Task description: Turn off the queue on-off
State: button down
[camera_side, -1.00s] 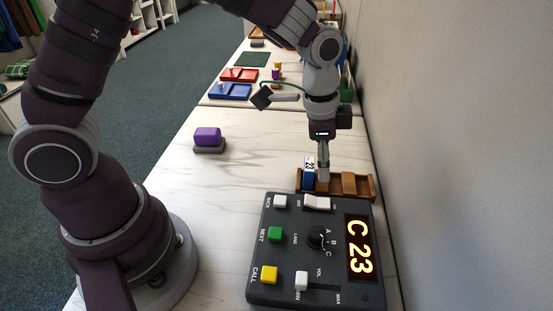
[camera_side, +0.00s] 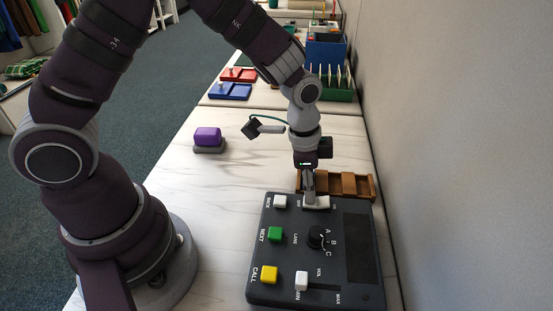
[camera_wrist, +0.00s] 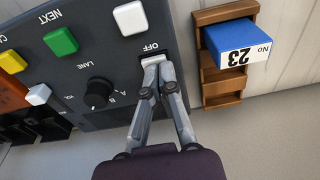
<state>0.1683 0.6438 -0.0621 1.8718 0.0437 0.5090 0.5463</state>
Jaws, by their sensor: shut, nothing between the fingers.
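The dark grey queue box (camera_side: 290,260) lies on the table and its display (camera_side: 362,247) is dark. Its white on-off rocker (camera_side: 318,203) is at the top edge, mostly covered by my gripper in the side view. In the wrist view the word OFF shows beside the rocker (camera_wrist: 152,60). My gripper (camera_side: 309,202) is shut and empty, its fingertips at the rocker and seemingly touching it. In the wrist view the closed fingertips (camera_wrist: 158,68) sit right at the rocker.
The box also has white, green (camera_side: 275,234) and yellow (camera_side: 270,275) buttons, a lane knob (camera_side: 317,237) and a volume slider (camera_side: 301,281). A wooden rack (camera_side: 362,186) behind it holds a blue block numbered 23 (camera_wrist: 236,42). A purple button (camera_side: 207,137) stands further left.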

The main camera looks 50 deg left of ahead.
aim_at(318, 199)
jog(key=shift+w+d, duration=0.1)
jog(key=shift+w, duration=0.05)
jog(key=shift+w+d+r, duration=0.2)
jog(key=shift+w+d, duration=0.2)
jog(key=shift+d, duration=0.05)
jog(key=shift+r, duration=0.15)
notch_tip(318, 199, up, 5)
jog(key=shift+w+f, duration=0.1)
jog(key=shift+f, duration=0.05)
notch_tip(318, 199, up, 8)
jog(key=s+a, duration=0.2)
jog(key=s, duration=0.1)
jog(key=shift+a, duration=0.35)
